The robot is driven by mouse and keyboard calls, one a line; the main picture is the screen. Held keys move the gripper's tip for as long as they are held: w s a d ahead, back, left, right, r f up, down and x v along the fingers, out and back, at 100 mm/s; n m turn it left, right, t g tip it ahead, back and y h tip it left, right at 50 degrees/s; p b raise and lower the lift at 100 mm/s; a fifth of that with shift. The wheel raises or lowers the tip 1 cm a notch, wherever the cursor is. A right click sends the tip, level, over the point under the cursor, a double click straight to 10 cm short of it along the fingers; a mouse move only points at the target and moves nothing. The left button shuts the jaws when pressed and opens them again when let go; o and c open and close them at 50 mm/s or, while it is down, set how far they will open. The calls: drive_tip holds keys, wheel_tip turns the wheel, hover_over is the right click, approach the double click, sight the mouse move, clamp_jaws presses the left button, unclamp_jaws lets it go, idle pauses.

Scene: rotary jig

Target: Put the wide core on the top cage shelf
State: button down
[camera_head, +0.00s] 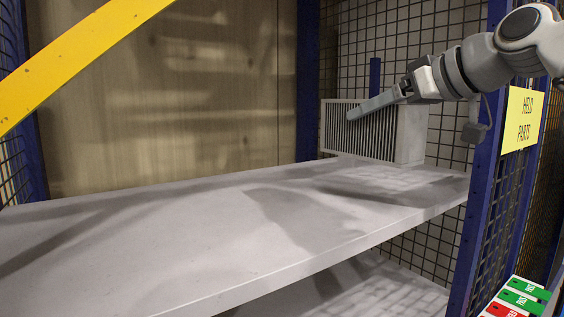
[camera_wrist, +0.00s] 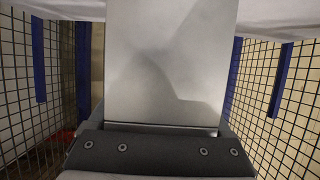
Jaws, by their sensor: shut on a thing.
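The wide core (camera_head: 362,135) is a pale grey block with a finned front, upright at the right rear of the grey cage shelf (camera_head: 200,235). I cannot tell if its underside touches the shelf or hangs just above it. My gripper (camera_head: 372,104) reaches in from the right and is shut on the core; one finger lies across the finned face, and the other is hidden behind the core. In the wrist view the core's smooth pale side (camera_wrist: 170,65) fills the middle, close to the dark palm.
Blue posts (camera_head: 480,150) and wire mesh (camera_head: 395,45) enclose the shelf. A yellow bar (camera_head: 75,60) crosses the upper left. A yellow "HELD PARTS" sign (camera_head: 521,120) hangs at right. Green and red tags (camera_head: 520,298) lie lower right. The shelf's left and middle are bare.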

drive_tip(key=shift+a, duration=0.1)
drive_tip(key=shift+w+a+f+p, duration=0.1)
drive_tip(key=shift+w+a+f, duration=0.3)
drive_tip(key=shift+a+f, duration=1.45)
drive_tip(key=shift+w+a+f+p, duration=0.15)
drive_tip(key=shift+w+a+f, duration=0.2)
drive_tip(key=shift+a+f, duration=1.45)
drive_tip(key=shift+w+a+f+p, duration=0.1)
drive_tip(key=shift+w+a+f, duration=0.3)
drive_tip(key=shift+a+f, duration=1.45)
drive_tip(key=shift+a+r, duration=0.1)
unclamp_jaws()
drive_tip(key=shift+f, duration=0.2)
